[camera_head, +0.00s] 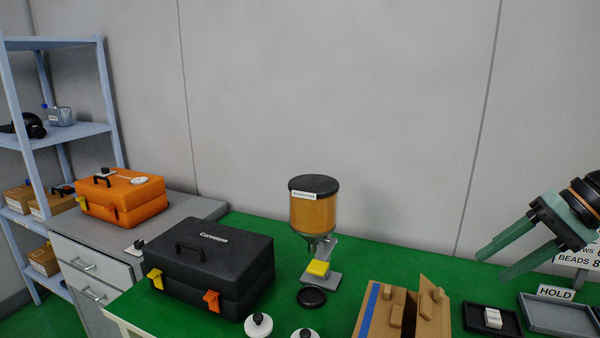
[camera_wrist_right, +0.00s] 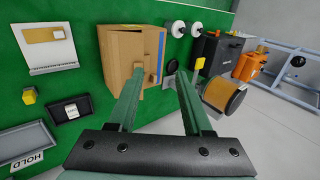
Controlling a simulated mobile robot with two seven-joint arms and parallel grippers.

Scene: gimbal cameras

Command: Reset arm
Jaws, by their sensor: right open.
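My right gripper (camera_head: 492,262) is raised at the right side of the head view, above the green table. Its two green fingers are apart with nothing between them. In the right wrist view the fingers of the right gripper (camera_wrist_right: 160,85) spread open, with the green table and an open cardboard box (camera_wrist_right: 118,45) beyond them. The box also shows at the front of the head view (camera_head: 408,312). My left gripper is in neither view.
A black case (camera_head: 215,265), an amber dispenser (camera_head: 314,215) and white-topped round items (camera_head: 258,325) stand on the table (camera_head: 250,222). Trays (camera_head: 560,318) and a HOLD sign (camera_head: 556,293) are at right. An orange case (camera_head: 122,197) sits on the grey cabinet; shelves (camera_head: 75,132) are at left.

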